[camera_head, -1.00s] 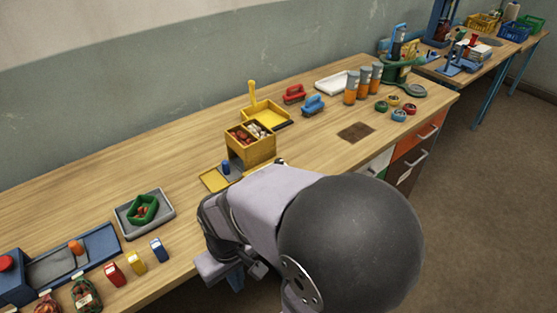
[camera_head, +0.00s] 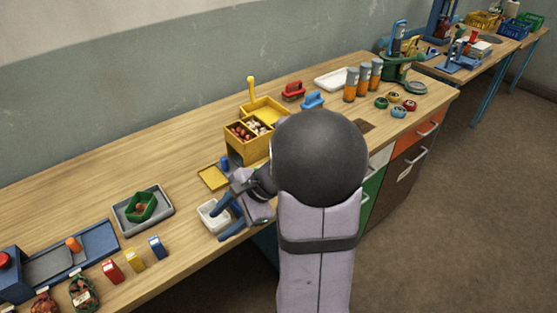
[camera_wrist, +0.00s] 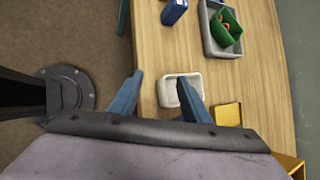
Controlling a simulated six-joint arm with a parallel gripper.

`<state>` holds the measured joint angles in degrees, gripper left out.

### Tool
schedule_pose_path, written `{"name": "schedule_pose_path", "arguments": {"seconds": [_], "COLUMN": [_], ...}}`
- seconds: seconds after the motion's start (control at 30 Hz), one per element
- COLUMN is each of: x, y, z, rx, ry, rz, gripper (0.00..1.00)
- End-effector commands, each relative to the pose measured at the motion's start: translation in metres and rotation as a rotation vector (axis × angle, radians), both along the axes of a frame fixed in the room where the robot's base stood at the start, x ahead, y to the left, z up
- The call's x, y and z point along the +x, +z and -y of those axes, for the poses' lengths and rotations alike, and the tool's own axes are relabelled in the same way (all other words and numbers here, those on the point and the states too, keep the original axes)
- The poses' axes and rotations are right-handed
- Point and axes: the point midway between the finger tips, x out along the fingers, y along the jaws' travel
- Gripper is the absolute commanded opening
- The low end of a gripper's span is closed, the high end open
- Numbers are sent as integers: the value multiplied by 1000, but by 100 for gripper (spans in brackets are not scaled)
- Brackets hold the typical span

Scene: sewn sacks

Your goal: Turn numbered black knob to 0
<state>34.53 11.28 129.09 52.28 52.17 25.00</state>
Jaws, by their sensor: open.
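No numbered black knob can be made out in either view; my arm hides part of the bench. My gripper (camera_head: 226,216) is open near the bench's front edge, and its blue fingers also show in the wrist view (camera_wrist: 158,92). A small white dish (camera_head: 212,222) lies just beyond the fingertips; in the wrist view the dish (camera_wrist: 184,81) is partly behind one finger. I see nothing held between the fingers.
A yellow plate (camera_head: 212,178) and a yellow box of small items (camera_head: 243,151) stand behind the gripper. A grey tray (camera_head: 163,228) with a green bin (camera_head: 140,207) is to the left. A blue block (camera_head: 157,248) and a blue machine (camera_head: 97,245) are near the front left.

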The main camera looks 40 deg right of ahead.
Motion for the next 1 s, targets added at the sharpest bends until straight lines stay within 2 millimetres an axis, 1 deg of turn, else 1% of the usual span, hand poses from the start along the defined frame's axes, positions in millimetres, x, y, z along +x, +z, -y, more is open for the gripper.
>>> {"name": "schedule_pose_path", "arguments": {"seconds": [0.03,0.07,0.1,0.17,0.2,0.23,0.27,0.3,0.33,0.4,0.5,0.6,0.73,0.87,1.0], "x": [15,24,35,48,55,58,61,63,64,60,48,40,36,39,48], "y": [3,6,11,19,24,28,32,36,38,38,27,21,20,20,17], "z": [24,38,57,90,112,129,146,167,182,214,243,256,262,261,260], "rx": [78,126,189,282,343,387,428,480,514,577,616,625,627,627,628], "ry": [-154,-242,-355,-517,-615,-685,-750,-830,-883,-991,-1087,-1133,-1151,-1150,-1147], "rz": [7,14,27,51,70,86,102,125,142,179,220,241,251,251,249], "gripper": [43,43,43,43,43,43,43,43,43,43,43,43,43,43,43]}}
